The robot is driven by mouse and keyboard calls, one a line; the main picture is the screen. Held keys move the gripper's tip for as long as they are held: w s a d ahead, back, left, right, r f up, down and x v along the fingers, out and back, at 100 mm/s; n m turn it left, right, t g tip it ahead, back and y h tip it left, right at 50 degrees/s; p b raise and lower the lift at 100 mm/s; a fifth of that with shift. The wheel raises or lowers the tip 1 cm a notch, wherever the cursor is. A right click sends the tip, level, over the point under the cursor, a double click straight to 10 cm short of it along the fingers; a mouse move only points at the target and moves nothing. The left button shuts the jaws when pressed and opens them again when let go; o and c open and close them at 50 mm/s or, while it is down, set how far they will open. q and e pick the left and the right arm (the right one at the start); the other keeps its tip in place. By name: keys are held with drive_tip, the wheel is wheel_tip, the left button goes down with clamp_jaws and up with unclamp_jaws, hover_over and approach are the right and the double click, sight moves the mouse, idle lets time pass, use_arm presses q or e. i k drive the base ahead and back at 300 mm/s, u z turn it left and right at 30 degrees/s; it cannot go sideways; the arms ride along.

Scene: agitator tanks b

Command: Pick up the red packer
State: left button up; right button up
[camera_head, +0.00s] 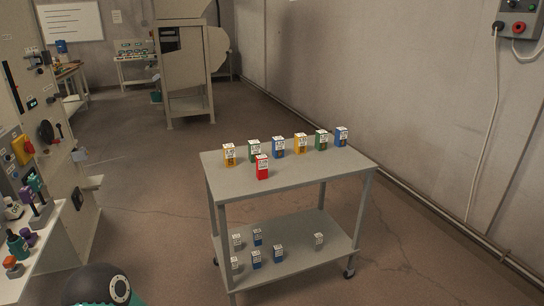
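The red packer (262,168) is a small upright red box with a white label, standing on the top shelf of a grey trolley (320,173). It stands in front of a row of similar boxes, nearer the trolley's front left. Neither of my grippers shows in the head view. A dark rounded part with a teal edge at the bottom left appears to be mine.
More blue, yellow and green boxes stand along the top shelf's back edge. The lower shelf (300,262) holds several blue and grey boxes. A bench with bottles (18,243) and a control panel stand at left. A wall (420,110) runs close behind the trolley's right. Floor left of the trolley is clear.

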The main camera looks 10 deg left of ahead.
sight(262, 161)
drive_tip(key=u, duration=0.3)
drive_tip(key=i, duration=1.45)
drive_tip(key=u, duration=0.65)
drive_tip(key=i, duration=0.45)
drive_tip(key=u, duration=0.1)
drive_tip(key=k, duration=0.95)
drive_tip(key=u, duration=0.15)
drive_tip(key=i, duration=0.95)
